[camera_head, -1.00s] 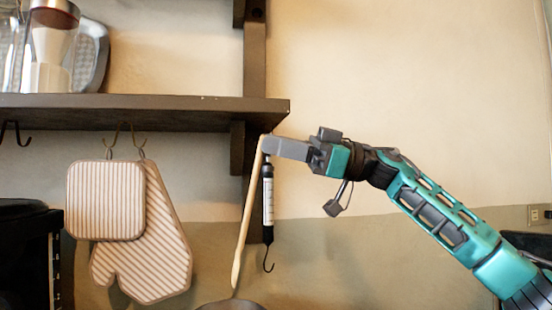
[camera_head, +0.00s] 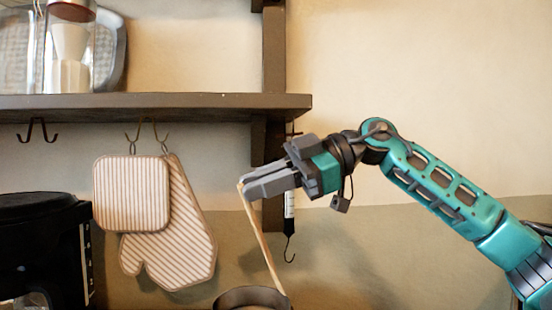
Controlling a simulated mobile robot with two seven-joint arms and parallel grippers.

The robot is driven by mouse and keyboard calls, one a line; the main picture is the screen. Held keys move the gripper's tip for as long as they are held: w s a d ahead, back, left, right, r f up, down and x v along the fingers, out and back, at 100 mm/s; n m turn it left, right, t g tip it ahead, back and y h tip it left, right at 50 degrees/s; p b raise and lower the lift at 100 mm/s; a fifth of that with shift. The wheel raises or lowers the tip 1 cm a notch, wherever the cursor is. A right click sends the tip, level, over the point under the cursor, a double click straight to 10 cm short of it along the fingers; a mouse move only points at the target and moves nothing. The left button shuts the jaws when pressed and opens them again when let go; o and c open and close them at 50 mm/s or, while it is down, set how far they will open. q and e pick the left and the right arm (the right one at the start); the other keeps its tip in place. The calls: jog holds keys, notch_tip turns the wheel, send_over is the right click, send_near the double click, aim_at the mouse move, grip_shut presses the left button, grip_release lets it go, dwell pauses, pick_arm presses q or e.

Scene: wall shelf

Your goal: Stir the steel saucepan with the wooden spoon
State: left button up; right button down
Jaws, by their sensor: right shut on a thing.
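My right gripper (camera_head: 248,188) is shut on the upper end of the wooden spoon (camera_head: 263,243). The spoon hangs down from it, tilted, with its lower end further right. The steel saucepan (camera_head: 228,297) shows only its upper part at the bottom edge of the view. The spoon's lower end meets the right part of the pan's opening; I cannot tell how deep it reaches. The pan's inside and lower body are hidden. My left gripper is not in view.
A wall shelf (camera_head: 190,103) with a glass jar (camera_head: 70,60) is above. A striped pot holder (camera_head: 131,193) and oven mitt (camera_head: 180,245) hang left of the spoon. A black appliance (camera_head: 40,235) stands at left.

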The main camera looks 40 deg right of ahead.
pick_arm(q)
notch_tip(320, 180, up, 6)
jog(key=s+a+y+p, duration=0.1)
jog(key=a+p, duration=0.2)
jog(key=p, duration=0.6)
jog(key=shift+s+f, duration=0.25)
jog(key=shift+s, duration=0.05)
pick_arm(e)
jog(key=a+f+n+g+h, duration=0.4)
jog(key=a+f+h, duration=0.7)
jog(key=a, duration=0.5)
jog(key=shift+s+a+f+n+g+h, duration=0.15)
jog(key=shift+a+f+n+g+h, duration=0.15)
jog(key=shift+f+g+h, duration=0.25)
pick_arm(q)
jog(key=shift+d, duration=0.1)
pick_arm(e)
jog(key=shift+f, duration=0.15)
